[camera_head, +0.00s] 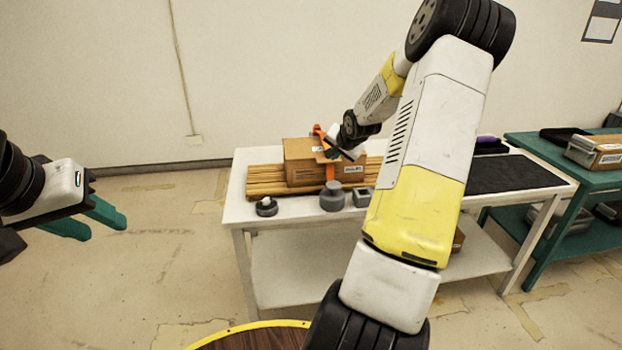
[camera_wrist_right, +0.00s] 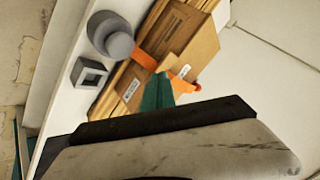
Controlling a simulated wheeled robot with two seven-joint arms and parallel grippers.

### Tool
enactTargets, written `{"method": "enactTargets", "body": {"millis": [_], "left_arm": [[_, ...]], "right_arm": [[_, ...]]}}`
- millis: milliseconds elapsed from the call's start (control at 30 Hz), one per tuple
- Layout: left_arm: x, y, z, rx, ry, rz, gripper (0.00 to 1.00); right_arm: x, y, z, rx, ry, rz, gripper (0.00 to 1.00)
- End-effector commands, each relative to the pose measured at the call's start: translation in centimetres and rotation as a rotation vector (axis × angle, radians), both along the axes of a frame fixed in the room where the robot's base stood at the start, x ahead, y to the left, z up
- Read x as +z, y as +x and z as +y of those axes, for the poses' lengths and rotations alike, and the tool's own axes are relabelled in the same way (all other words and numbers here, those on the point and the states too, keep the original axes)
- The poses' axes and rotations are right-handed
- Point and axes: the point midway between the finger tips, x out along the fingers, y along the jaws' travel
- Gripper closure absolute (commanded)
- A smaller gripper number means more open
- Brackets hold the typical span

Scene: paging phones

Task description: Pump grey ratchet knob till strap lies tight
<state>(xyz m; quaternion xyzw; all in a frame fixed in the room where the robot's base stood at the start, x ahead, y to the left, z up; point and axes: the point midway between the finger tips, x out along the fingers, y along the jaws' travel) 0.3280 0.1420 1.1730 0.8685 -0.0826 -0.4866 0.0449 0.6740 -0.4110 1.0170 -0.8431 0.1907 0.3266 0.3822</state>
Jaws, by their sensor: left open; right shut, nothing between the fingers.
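A stepped grey round knob (camera_head: 333,196) stands at the front edge of the white table, at the lower end of an orange strap (camera_head: 330,173). The strap crosses a cardboard box (camera_head: 300,163); I cannot tell how tight it lies. In the right wrist view the knob (camera_wrist_right: 112,38) is at upper left, with the strap (camera_wrist_right: 144,59) beside it. My right gripper (camera_wrist_right: 158,92) is shut and empty over the box, near an orange piece (camera_wrist_right: 184,79) and apart from the knob. My left gripper (camera_head: 104,228) is open and empty, off the table at the left.
The box rests on wooden slats (camera_head: 265,181). A grey square block (camera_head: 362,197) and a grey round piece (camera_head: 266,207) flank the knob. A black mat (camera_head: 515,174) covers the table's right end. A green table (camera_head: 543,146) stands further right. My right arm hides part of the table.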

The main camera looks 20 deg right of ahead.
Motion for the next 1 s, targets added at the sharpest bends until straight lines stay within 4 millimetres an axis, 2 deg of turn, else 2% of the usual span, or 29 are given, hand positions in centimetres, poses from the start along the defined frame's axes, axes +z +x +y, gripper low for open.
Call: {"method": "enactTargets", "body": {"millis": [200, 533, 833, 1000], "left_arm": [[0.0, 0.0, 0.0, 0.0, 0.0, 0.0, 0.6], [0.0, 0.0, 0.0, 0.0, 0.0, 0.0, 0.6], [0.0, 0.0, 0.0, 0.0, 0.0, 0.0, 0.6], [0.0, 0.0, 0.0, 0.0, 0.0, 0.0, 0.6]], "right_arm": [[1.1, -0.1, -0.4, -0.01, -0.013, 0.002, 1.0], [1.5, -0.1, -0.6, -0.019, -0.017, 0.002, 1.0], [1.3, -0.1, -0.6, -0.018, -0.017, 0.003, 1.0], [0.0, 0.0, -0.4, -0.015, -0.016, 0.004, 1.0]]}}
